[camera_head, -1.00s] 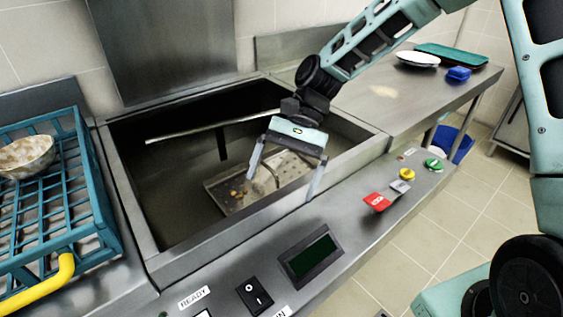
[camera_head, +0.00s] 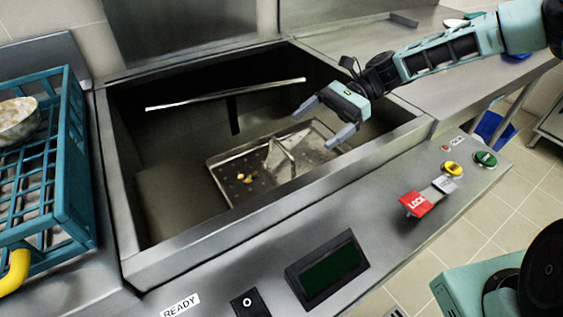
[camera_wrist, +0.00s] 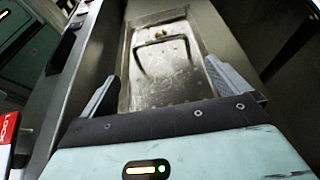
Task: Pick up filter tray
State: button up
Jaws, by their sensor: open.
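The filter tray (camera_head: 231,171) is a shallow perforated metal tray with an upright handle (camera_head: 284,158) across its middle. It sits inside the deep metal basin, with a few food scraps (camera_head: 246,178) on its left part. My gripper (camera_head: 314,122) is open and empty, above and to the right of the tray's handle. In the wrist view the tray (camera_wrist: 185,88) lies ahead between the two fingers, with its dark handle (camera_wrist: 139,58) toward the far end. The fingers appear apart from the tray.
The basin's front rim (camera_head: 270,205) borders a control panel with a red LOCK tag (camera_head: 416,203), yellow button (camera_head: 452,168) and green button (camera_head: 485,159). A metal bar (camera_head: 228,94) spans the basin's back.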

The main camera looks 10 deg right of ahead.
aim_at(275, 167)
jog(key=x, duration=1.2)
jog(key=shift+w+a+f+b, duration=0.1)
jog(key=shift+a+f+b, duration=0.05)
jog(key=shift+f+b, duration=0.15)
jog(key=shift+r, duration=0.1)
jog(key=c, duration=0.8)
